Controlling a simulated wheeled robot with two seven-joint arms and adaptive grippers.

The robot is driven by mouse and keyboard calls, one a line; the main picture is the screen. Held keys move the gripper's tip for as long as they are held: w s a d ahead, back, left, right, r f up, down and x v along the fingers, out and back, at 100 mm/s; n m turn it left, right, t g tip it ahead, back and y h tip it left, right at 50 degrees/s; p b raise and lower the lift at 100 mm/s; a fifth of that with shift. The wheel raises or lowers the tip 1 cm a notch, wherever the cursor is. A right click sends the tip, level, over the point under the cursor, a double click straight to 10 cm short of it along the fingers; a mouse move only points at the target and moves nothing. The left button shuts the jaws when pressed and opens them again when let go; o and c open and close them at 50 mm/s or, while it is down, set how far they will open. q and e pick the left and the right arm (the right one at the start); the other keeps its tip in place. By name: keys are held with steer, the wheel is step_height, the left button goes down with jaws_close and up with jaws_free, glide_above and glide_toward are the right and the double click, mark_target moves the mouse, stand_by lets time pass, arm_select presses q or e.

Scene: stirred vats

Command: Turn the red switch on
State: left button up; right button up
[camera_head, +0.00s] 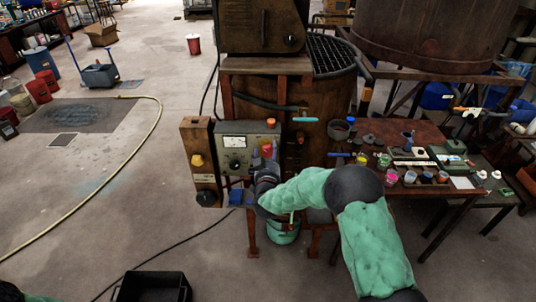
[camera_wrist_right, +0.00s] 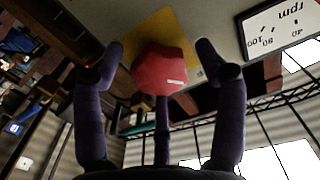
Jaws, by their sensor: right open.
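The red switch (camera_wrist_right: 160,70) is a faceted red knob with a short white mark, on a yellow plate (camera_wrist_right: 158,35) of a grey panel. In the wrist view it sits between the two spread fingers of my right gripper (camera_wrist_right: 161,50), with a gap visible on both sides. In the head view the red switch (camera_head: 266,147) shows at the right side of the grey control box (camera_head: 247,128), partly hidden by my right gripper (camera_head: 265,158), which is open in front of it. My left gripper is not in view.
An rpm gauge (camera_head: 234,141) and a dark knob (camera_head: 233,165) are left of the switch. A brown box with a yellow knob (camera_head: 196,160) stands farther left. A cluttered bench (camera_head: 440,133) is at the right. A black crate (camera_head: 152,285) lies at the bottom left. Open floor is left.

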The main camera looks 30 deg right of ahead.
steer(key=c, duration=1.1)
steer(key=shift+c, duration=0.2)
